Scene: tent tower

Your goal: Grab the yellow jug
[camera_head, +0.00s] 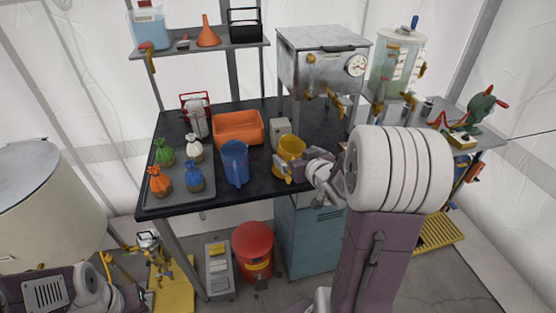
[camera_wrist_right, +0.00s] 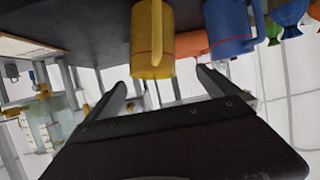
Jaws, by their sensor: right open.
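The yellow jug (camera_head: 291,147) stands upright on the black table (camera_head: 160,208), near its front edge. My right gripper (camera_head: 291,172) is at the near right side of the jug, its fingers open. In the right wrist view the yellow jug (camera_wrist_right: 153,42) appears tilted by the camera. It sits just ahead of the open fingertips (camera_wrist_right: 160,80), about centred between them, with its handle toward the gripper. Nothing is held.
A blue jug (camera_head: 235,163) stands left of the yellow one. An orange bin (camera_head: 238,127) and a grey box (camera_head: 281,130) are behind. A tray (camera_head: 205,196) with several coloured sacks is at the left. A steel boiler (camera_head: 320,65) stands behind right.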

